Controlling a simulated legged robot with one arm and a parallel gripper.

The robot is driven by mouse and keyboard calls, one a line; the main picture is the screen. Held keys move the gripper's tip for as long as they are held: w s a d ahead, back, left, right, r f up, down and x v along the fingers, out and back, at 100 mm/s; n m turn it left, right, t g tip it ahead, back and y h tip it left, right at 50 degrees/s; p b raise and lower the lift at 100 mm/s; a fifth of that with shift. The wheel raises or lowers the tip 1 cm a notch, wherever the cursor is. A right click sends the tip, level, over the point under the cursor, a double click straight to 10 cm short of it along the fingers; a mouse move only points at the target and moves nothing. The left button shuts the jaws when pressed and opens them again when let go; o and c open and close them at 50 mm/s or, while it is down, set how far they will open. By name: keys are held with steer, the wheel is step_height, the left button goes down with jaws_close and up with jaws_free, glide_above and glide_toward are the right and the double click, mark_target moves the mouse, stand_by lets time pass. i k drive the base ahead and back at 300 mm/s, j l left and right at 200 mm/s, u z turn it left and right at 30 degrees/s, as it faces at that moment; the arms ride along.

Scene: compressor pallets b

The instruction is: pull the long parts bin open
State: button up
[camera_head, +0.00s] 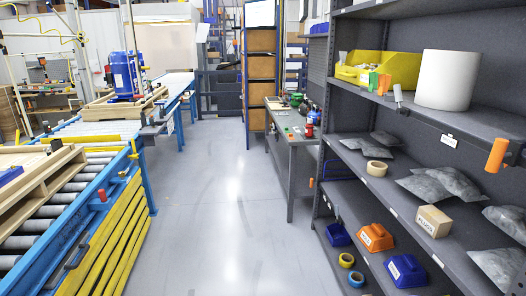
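A yellow open bin (378,68) sits on the top grey shelf at the right, with a few items in it. I cannot tell whether this is the long parts bin. Smaller bins stand on the bottom shelf: an orange one (375,238), a blue one (406,271) and another blue one (338,234). An orange grip-like piece (497,155) sticks out at the front edge of the top shelf at the far right; what it belongs to is unclear. My gripper is not in view.
A white roll (447,79), grey bags (453,182), a small carton (434,221) and tape rolls fill the grey rack. A roller conveyor (98,230) runs along the left. A grey workbench (291,140) stands beyond the rack. The floor aisle (222,220) is clear.

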mark_target(403, 68)
steer(key=i+j+z, duration=0.1)
steer(key=i+z, duration=0.3)
steer(key=i+j+z, duration=1.1)
steer(key=i+j, duration=0.05)
steer(key=i, duration=0.05)
